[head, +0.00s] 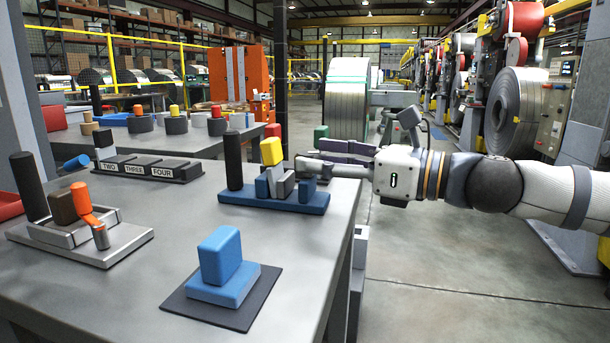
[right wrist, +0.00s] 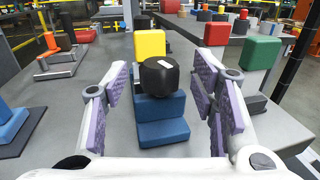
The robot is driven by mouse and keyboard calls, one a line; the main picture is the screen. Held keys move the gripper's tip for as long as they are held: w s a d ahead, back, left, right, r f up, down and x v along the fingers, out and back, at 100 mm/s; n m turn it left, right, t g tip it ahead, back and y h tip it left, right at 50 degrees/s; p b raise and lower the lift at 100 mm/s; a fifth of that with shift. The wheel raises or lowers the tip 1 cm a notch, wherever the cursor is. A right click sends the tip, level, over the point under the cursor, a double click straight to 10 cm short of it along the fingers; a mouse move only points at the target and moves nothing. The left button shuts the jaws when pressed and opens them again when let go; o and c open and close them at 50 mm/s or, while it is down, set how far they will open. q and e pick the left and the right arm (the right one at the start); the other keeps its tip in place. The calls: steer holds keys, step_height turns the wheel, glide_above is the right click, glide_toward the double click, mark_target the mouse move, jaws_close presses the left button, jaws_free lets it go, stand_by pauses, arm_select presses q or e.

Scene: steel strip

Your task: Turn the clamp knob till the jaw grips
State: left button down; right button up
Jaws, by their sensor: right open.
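A clamp on a blue base (head: 274,201) stands at the right end of the near table. It holds blue blocks, a grey piece (head: 282,183), a yellow block (head: 271,151) and an upright black post (head: 233,161). The right wrist view shows the yellow block (right wrist: 150,44) behind a black knob (right wrist: 160,76) with a white mark, above stepped blue blocks (right wrist: 162,122). My right gripper (head: 310,163) reaches in from the right; its fingers (right wrist: 160,95) are open on either side of the knob, apart from it. Whether the jaw touches the yellow block is unclear.
A silver clamp with an orange lever (head: 88,210) stands at left. A blue block on a dark mat (head: 223,302) is in front. A labelled black rack (head: 150,170) lies behind. A green block (right wrist: 262,52) stands right of the gripper.

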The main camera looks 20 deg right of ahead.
steer(key=shift+x, duration=1.35)
steer(key=shift+r, duration=0.1)
steer(key=c, duration=1.2)
steer(key=shift+b, duration=0.3)
steer(key=m+t+h+b, duration=0.1)
steer(key=m+t+h, duration=0.1)
steer(key=h, duration=0.1)
steer(key=shift+s+a+m+t+b, duration=0.1)
steer(key=shift+a+m+t+b, duration=0.05)
steer(key=shift+m+t+b, duration=0.2)
steer(key=m+h, duration=0.1)
steer(key=h, duration=0.1)
steer(key=m+t+h+b, duration=0.1)
steer(key=m+h, duration=0.1)
steer(key=shift+t+h, duration=0.25)
steer(key=shift+h, duration=0.05)
steer(key=m+h, duration=0.2)
steer(key=h, duration=0.2)
steer(key=shift+a+m+t, duration=0.1)
steer(key=shift+m+t, duration=0.15)
steer(key=shift+t, duration=0.05)
steer(key=m+g+h, duration=0.1)
steer(key=m+h, duration=0.1)
steer(key=h, duration=0.2)
steer(key=m+h+p, duration=0.1)
steer(key=m+h, duration=0.2)
steer(key=h, duration=0.1)
steer(key=shift+m+g, duration=0.3)
steer(key=shift+g, duration=0.1)
steer(key=shift+h, duration=0.5)
